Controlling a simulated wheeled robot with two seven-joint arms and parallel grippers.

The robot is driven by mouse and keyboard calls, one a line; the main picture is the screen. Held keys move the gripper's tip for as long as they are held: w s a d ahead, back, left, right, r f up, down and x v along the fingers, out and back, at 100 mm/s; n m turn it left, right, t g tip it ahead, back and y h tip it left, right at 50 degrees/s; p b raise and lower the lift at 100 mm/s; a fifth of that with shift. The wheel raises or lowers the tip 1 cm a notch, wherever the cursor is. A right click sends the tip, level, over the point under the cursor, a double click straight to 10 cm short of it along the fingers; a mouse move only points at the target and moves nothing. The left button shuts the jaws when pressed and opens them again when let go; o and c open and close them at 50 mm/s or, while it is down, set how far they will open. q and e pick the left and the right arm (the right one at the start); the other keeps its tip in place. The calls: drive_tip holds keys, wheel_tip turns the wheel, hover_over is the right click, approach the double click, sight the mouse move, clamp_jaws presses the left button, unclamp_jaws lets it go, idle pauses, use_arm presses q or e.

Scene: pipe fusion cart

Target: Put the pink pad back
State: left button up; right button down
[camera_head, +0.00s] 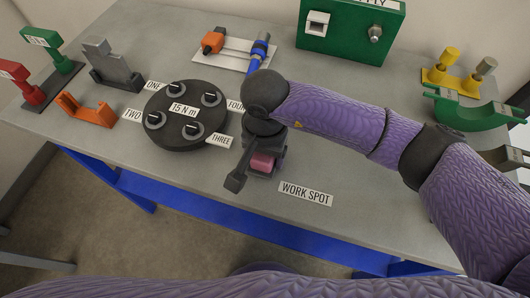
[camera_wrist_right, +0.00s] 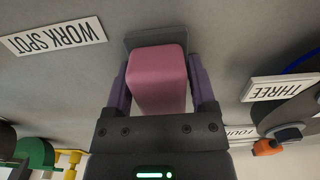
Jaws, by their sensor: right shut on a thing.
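The pink pad (camera_head: 262,163) is a small rounded block, between the fingers of my right gripper (camera_head: 263,166), just left of the WORK SPOT label. In the right wrist view the pink pad (camera_wrist_right: 158,82) fills the space between the two fingers of my right gripper (camera_wrist_right: 160,88), which is shut on it. A dark grey plate (camera_wrist_right: 155,40) shows just beyond the pad; I cannot tell whether they touch. Whether the pad rests on the table is also unclear. My left gripper is not in view.
A black round disc (camera_head: 184,135) with several fittings stands left of my gripper. The WORK SPOT label (camera_head: 306,194) lies to its right. An orange bracket (camera_head: 86,110), grey stand (camera_head: 110,66), green box (camera_head: 350,31) and green cradle (camera_head: 470,110) stand around.

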drive_tip(key=shift+c, duration=1.4)
unclamp_jaws()
drive_tip(key=shift+f, duration=0.1)
drive_tip(key=shift+o, duration=1.2)
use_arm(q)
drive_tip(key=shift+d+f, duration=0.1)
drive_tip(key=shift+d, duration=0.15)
use_arm(e)
drive_tip(key=shift+o, duration=0.2)
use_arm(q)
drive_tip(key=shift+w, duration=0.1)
use_arm(e)
wheel_tip(320, 180, up, 12)
drive_tip(key=shift+f+p, duration=0.2)
drive_tip(key=shift+p, duration=1.05)
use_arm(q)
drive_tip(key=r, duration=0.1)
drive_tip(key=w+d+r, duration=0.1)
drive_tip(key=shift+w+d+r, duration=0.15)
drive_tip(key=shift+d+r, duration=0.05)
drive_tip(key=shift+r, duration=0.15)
use_arm(e)
drive_tip(key=shift+r, duration=0.4)
